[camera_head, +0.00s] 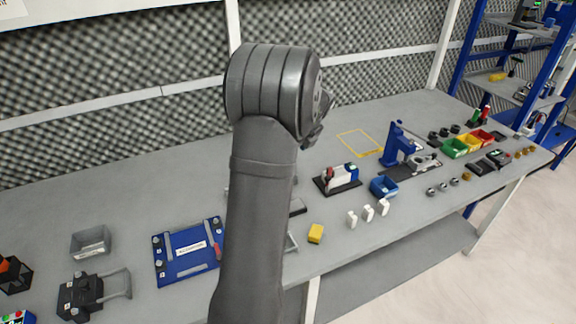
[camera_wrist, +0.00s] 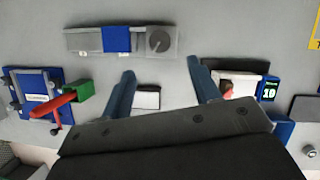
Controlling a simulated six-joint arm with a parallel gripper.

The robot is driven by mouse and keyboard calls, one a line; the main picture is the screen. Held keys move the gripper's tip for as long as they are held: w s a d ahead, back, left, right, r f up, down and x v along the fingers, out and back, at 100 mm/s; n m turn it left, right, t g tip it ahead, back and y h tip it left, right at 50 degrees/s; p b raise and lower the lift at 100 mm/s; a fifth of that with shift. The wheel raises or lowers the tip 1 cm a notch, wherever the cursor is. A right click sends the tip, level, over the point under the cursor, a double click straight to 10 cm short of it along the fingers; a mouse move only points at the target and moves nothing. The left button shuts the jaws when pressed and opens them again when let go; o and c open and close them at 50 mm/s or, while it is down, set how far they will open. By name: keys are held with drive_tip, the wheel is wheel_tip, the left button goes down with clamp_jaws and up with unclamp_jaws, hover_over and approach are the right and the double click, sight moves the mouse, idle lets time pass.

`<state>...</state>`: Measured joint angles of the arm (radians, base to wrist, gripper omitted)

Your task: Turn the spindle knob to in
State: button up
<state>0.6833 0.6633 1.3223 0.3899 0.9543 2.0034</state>
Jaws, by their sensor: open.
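A grey bar-shaped unit with a blue block in its middle (camera_wrist: 86,41) lies at the top of the wrist view. A round dark grey knob (camera_wrist: 158,41) with a thin line across its face sits on its right end; I take it to be the spindle knob. Any markings are too small to read. My gripper (camera_wrist: 160,68) is open, its two blue-grey fingers spread apart below the unit in the picture. The knob lies beyond the fingertips, between their lines, and nothing is between the fingers at their tips. In the head view my arm hides the gripper and the knob unit.
A white-topped block (camera_wrist: 147,97) lies between the finger bases in the picture. A blue board with a red handle (camera_wrist: 66,104) is at left; a unit with a display (camera_wrist: 268,90) is at right. In the head view, white blocks (camera_head: 367,213) and a blue bin (camera_head: 384,187) stand along the bench.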

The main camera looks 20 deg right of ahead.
drive_tip(key=x, duration=0.9)
drive_tip(key=shift+w+f, duration=0.1)
drive_tip(key=shift+f, duration=0.3)
drive_tip(key=shift+c, duration=0.3)
drive_tip(key=c, duration=0.9)
